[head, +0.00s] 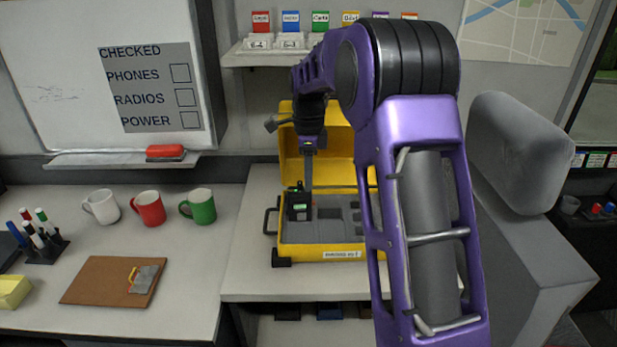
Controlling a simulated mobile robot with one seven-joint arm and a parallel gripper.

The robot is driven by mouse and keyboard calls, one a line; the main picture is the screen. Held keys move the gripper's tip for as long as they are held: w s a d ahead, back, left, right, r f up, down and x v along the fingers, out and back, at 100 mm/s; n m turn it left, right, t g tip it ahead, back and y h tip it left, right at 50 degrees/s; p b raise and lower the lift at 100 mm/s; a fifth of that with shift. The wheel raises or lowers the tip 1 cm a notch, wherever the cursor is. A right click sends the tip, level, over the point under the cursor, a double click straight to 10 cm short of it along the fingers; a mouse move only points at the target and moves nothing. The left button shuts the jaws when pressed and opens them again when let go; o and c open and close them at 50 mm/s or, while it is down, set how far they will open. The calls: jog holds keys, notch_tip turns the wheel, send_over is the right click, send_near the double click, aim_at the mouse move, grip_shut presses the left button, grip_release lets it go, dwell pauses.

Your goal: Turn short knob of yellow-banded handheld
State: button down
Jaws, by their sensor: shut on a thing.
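A dark handheld (299,211) stands in the left part of the open yellow case (325,240). A small green patch shows on it; I cannot make out a yellow band at this size. My gripper (308,186) points down into the case and is shut at the top of the handheld, on what looks like one of its knobs. The fingertips and the knob are too small to tell which knob it is or how far it is turned.
My arm covers the right side of the case. The case sits on a grey counter (245,270), its lid upright behind. Left are white (101,207), red (146,208) and green (199,206) mugs and a clipboard (95,283). A grey padded block (520,150) stands right.

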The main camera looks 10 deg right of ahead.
jog(key=shift+r+n, duration=0.1)
jog(key=shift+n, duration=0.2)
jog(key=shift+n+p, duration=0.8)
jog(key=shift+n, duration=0.1)
jog(key=shift+n+p, duration=0.65)
jog(key=shift+n, duration=1.15)
jog(key=c, duration=0.8)
grip_release()
jog(key=shift+c, duration=0.2)
